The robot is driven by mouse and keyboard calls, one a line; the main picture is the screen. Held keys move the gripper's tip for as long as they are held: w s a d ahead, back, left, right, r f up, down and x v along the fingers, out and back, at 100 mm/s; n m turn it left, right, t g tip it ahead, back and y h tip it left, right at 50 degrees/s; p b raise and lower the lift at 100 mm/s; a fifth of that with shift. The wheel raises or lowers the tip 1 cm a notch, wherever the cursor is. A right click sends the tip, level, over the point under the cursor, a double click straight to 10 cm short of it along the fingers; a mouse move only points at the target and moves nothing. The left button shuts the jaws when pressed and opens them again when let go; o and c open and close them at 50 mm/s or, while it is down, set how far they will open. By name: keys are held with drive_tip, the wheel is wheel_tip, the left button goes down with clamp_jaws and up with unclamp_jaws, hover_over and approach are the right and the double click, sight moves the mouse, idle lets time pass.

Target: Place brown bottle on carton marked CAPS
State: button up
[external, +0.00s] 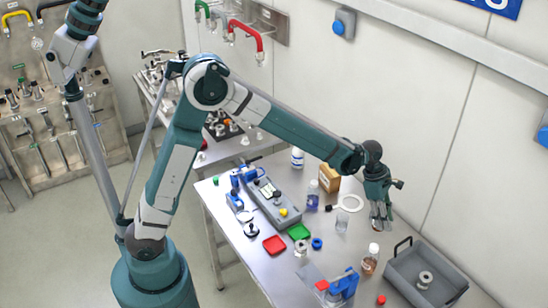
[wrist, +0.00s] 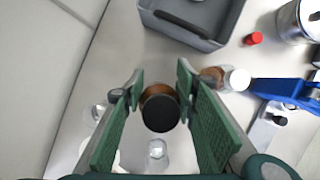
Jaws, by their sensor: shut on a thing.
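My gripper (external: 380,212) is over the right part of the table, pointing down. In the wrist view, its green-padded fingers (wrist: 160,78) are shut on a brown bottle with a black cap (wrist: 160,112). In the external view the fingers mostly hide this bottle. I cannot tell whether its base touches the table. A tan carton (external: 330,182) stands near the wall, to the left of my gripper in the external view. Its marking is not legible, and it is not seen in the wrist view.
A second brown bottle with a white cap (external: 370,260) stands close by, left of a grey tray (external: 455,296). A blue device (external: 345,285) is at the front.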

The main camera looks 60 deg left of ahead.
drive_tip(key=w+a+r+n+p, duration=0.1)
drive_tip(key=w+a+r, duration=0.1)
drive_tip(key=a, duration=1.1)
drive_tip(key=w+a+r+n+t+p, duration=0.1)
drive_tip(key=a+r, duration=0.4)
drive_tip(key=a, duration=0.7)
drive_tip(key=w+a+r+n+p, duration=0.3)
drive_tip(key=a, duration=1)
drive_tip(key=shift+w+a+r+y, duration=0.15)
drive_tip(key=shift+w+a+y, duration=0.15)
drive_tip(key=shift+w+y, duration=0.1)
wheel_tip(320, 180, down, 6)
drive_tip(key=shift+p, duration=0.3)
drive_tip(key=shift+f, duration=2)
drive_tip(key=shift+f, duration=0.2)
